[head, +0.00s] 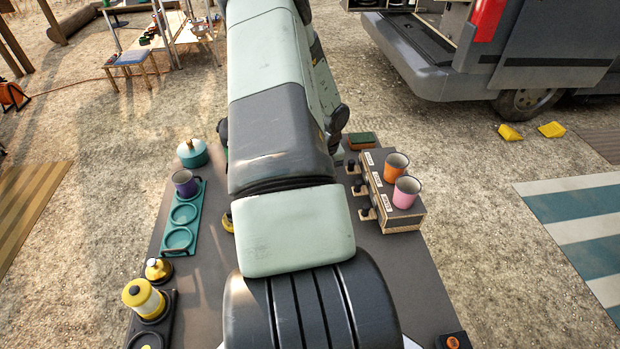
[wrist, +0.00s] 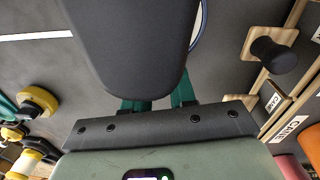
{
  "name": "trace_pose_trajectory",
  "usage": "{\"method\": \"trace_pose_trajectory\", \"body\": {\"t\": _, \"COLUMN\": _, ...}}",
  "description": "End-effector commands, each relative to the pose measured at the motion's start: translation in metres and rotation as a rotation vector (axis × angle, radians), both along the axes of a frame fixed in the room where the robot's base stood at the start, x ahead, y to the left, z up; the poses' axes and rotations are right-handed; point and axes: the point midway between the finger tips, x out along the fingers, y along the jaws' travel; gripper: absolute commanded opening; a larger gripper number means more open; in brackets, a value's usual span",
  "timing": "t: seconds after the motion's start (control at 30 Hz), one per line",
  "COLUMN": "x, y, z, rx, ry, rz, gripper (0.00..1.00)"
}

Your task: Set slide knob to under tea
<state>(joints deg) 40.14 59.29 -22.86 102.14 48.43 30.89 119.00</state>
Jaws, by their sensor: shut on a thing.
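A wooden box (head: 410,221) with a dark top stands right of my arm in the head view. Its left face carries small white labels and several dark slide knobs (head: 357,187). One knob (wrist: 274,55) shows at the right in the wrist view, apart from my fingers, near a label (wrist: 290,127) too blurred to read surely. I cannot tell which label is tea. My gripper (wrist: 157,104) has two green fingers, shut on a dark grey rounded thing (wrist: 135,40) that hides their tips. I cannot tell what it is. My arm hides the gripper in the head view.
An orange mug (head: 396,167) and a pink mug (head: 405,193) stand on the box. A green and brown block (head: 362,140) lies behind it. On the left are a teal pot (head: 192,153), a teal tray (head: 184,214) with a purple mug (head: 185,183), and a yellow lantern-like thing (head: 144,299).

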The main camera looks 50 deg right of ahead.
Motion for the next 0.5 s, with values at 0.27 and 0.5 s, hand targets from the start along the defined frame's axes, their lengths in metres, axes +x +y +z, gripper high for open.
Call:
{"method": "trace_pose_trajectory", "body": {"t": 0.27, "x": -0.0059, "y": -0.0048, "z": 0.0004, "rx": -0.010, "ry": 0.008, "rz": -0.006, "gripper": 0.33}}
{"method": "trace_pose_trajectory", "body": {"t": 0.5, "x": -0.0042, "y": -0.0035, "z": 0.0002, "rx": -0.008, "ry": 0.006, "rz": -0.004, "gripper": 0.51}}
